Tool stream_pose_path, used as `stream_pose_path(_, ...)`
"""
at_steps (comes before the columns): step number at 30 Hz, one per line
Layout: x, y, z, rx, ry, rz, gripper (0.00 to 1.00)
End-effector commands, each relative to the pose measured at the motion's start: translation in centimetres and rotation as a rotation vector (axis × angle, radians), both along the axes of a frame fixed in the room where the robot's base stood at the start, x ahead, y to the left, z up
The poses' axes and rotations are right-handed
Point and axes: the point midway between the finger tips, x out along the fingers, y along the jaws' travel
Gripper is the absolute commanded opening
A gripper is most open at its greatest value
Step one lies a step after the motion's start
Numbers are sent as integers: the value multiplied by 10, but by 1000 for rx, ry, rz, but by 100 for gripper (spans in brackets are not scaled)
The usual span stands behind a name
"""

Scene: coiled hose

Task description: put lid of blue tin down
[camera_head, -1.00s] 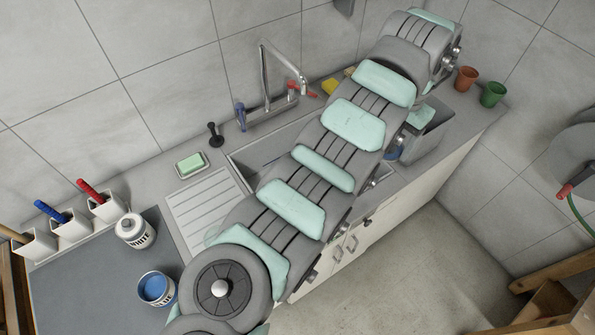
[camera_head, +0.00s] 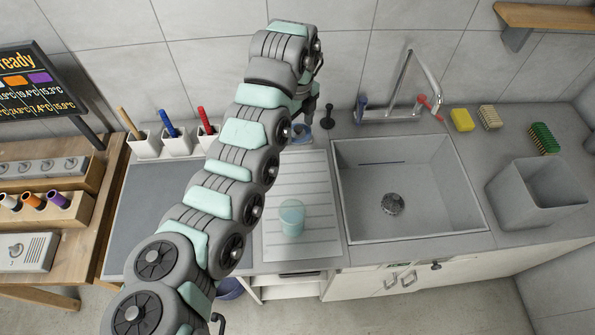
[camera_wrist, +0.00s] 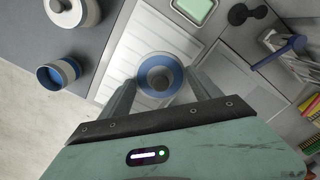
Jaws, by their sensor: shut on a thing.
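The lid of the blue tin, a round grey disc with a blue rim (camera_wrist: 144,67) and a dark knob, is between my fingers in the wrist view. My gripper (camera_wrist: 161,88) is shut on it, apparently by the knob. In the head view the lid (camera_head: 301,138) shows below my gripper (camera_head: 303,122), over the back end of the drainboard. I cannot tell whether it touches the surface. The open blue tin (camera_wrist: 58,76) stands on the dark worktop at left in the wrist view; my arm hides it in the head view.
The ribbed drainboard (camera_head: 280,185) carries a translucent teal cup (camera_head: 291,218). A black plunger-like thing (camera_head: 327,117) stands just right of the lid. The sink (camera_head: 400,190) and tap (camera_head: 425,75) are further right. A green soap dish (camera_wrist: 196,8) and a white tin (camera_wrist: 72,14) are nearby.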

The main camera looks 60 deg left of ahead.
Motion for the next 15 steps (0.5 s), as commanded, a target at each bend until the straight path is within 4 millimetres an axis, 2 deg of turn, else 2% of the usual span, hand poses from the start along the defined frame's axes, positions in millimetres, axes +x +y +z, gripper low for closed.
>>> stream_pose_path(15, -2, 1, -83, -1, 0, -9, 34)
